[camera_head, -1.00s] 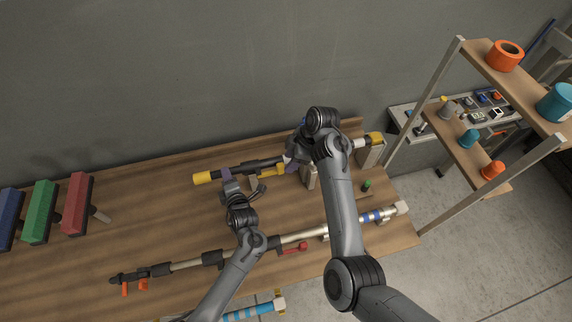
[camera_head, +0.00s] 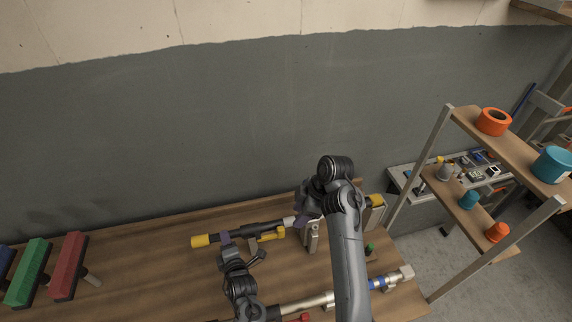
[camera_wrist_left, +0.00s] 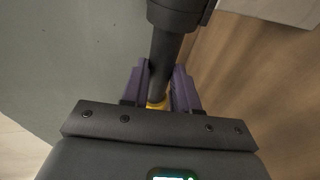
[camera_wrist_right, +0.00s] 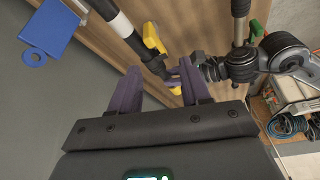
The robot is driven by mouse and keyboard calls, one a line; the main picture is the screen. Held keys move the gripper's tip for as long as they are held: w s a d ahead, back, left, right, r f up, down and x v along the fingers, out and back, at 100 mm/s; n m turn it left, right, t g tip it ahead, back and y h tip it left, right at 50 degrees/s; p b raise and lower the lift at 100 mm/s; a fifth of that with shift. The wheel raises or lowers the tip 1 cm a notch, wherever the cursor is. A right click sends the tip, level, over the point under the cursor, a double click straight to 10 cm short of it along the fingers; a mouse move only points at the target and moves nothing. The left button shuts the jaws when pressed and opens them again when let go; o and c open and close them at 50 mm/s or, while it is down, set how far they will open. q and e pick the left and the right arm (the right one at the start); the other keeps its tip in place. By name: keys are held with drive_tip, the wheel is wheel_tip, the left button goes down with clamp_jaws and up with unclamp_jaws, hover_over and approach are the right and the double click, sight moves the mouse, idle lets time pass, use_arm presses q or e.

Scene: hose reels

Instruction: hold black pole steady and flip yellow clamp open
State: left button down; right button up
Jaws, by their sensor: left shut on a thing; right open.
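The black pole (camera_head: 258,227) lies along the back of the workbench, with a yellow end (camera_head: 201,241) at its left. My left gripper (camera_head: 226,238) is shut around the pole near that end; the left wrist view shows purple fingers on both sides of the black pole (camera_wrist_left: 165,58). The yellow clamp (camera_head: 273,235) sits on the pole right of my left gripper. It also shows in the right wrist view (camera_wrist_right: 152,38). My right gripper (camera_wrist_right: 160,78) is open and empty, with its fingers near the pole and apart from the clamp. The right arm partly hides the pole's right part.
A second pole (camera_head: 305,303) lies nearer the front. Red (camera_head: 68,265) and green (camera_head: 28,272) blocks stand at the left. A shelf (camera_head: 462,202) with orange and teal spools stands at the right. A blue tagged piece (camera_wrist_right: 50,32) shows in the right wrist view.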

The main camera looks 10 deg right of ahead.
sight(281, 228)
drive_tip(key=w+a+n+h, duration=0.3)
drive_tip(key=a+h, duration=0.2)
drive_tip(key=shift+g, duration=0.4)
drive_tip(key=f, duration=1.1)
drive_tip(key=shift+w+a+f, duration=0.1)
drive_tip(key=shift+a+f, duration=0.05)
drive_tip(key=shift+a, duration=0.05)
clamp_jaws()
